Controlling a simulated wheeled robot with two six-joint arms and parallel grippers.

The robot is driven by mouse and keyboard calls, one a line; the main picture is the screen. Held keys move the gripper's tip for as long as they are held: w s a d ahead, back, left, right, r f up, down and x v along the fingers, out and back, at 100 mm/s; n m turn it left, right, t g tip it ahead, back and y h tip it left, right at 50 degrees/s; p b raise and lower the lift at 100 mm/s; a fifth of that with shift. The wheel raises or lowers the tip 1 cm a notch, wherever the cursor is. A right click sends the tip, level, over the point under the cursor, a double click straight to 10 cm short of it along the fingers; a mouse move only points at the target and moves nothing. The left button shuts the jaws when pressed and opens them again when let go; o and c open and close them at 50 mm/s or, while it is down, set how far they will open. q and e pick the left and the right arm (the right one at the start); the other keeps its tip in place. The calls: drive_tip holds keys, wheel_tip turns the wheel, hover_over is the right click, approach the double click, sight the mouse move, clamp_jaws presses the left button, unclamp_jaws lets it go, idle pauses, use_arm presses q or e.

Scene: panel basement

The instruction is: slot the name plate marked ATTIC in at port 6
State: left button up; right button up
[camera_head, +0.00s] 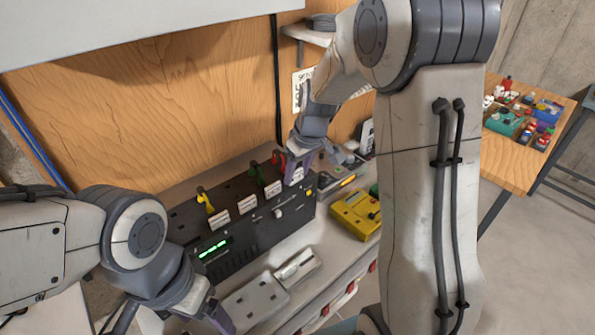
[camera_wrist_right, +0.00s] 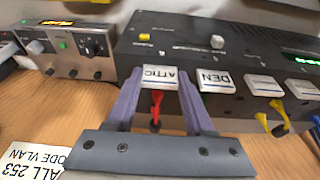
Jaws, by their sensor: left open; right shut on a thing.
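The black panel unit (camera_head: 245,215) lies on the bench, with a row of white name plates along one edge and coloured plugs beside them. My right gripper (camera_head: 298,166) is at the panel's right end in the head view. In the right wrist view it is shut on the white ATTIC plate (camera_wrist_right: 165,77), which sits at the panel's edge. I cannot tell whether the plate is fully seated, and no port number is legible. The DEN plate (camera_wrist_right: 217,82) is next to it. A red plug (camera_wrist_right: 156,110) shows between the fingers. My left gripper (camera_head: 222,316) is open and empty near the front.
Yellow-handled plugs (camera_head: 205,202) stand at the panel's left part. A yellow box (camera_head: 355,213) sits right of the panel. A grey unit with a black knob (camera_wrist_right: 92,47) stands beside the panel. A side table (camera_head: 520,165) holds small parts.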

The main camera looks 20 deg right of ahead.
drive_tip(key=o, duration=1.6)
drive_tip(key=shift+c, duration=0.2)
wheel_tip(320, 180, up, 8)
drive_tip(key=p, duration=0.5)
drive_tip(key=shift+f+p, duration=0.2)
drive_tip(key=shift+p, duration=0.2)
